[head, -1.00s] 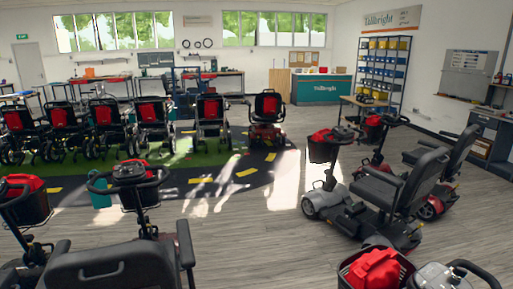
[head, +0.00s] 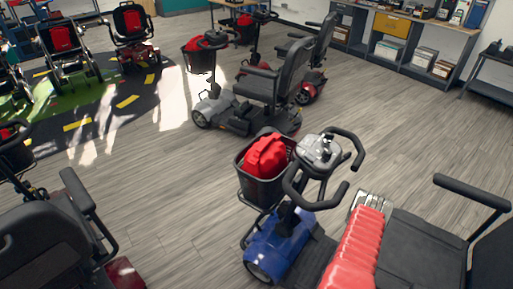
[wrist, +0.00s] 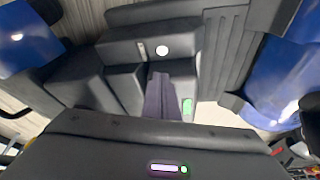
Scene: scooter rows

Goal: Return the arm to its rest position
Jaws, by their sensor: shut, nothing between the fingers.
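My gripper (wrist: 160,84) shows in the middle of the wrist view as a narrow dark block rising from behind a broad dark housing with a small lit strip. Its fingers look shut together, with nothing seen between them. Dark grey panels with a white round light and a green light lie behind it, and glossy blue parts show at both sides; I cannot tell for sure what these belong to.
A blue scooter (head: 278,240) with a red bag (head: 266,157) in its basket stands close in front. A grey scooter (head: 262,100) stands beyond it. A dark scooter seat (head: 45,245) fills the lower left. Shelving (head: 400,45) lines the back right. Bare floor (head: 420,135) lies between.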

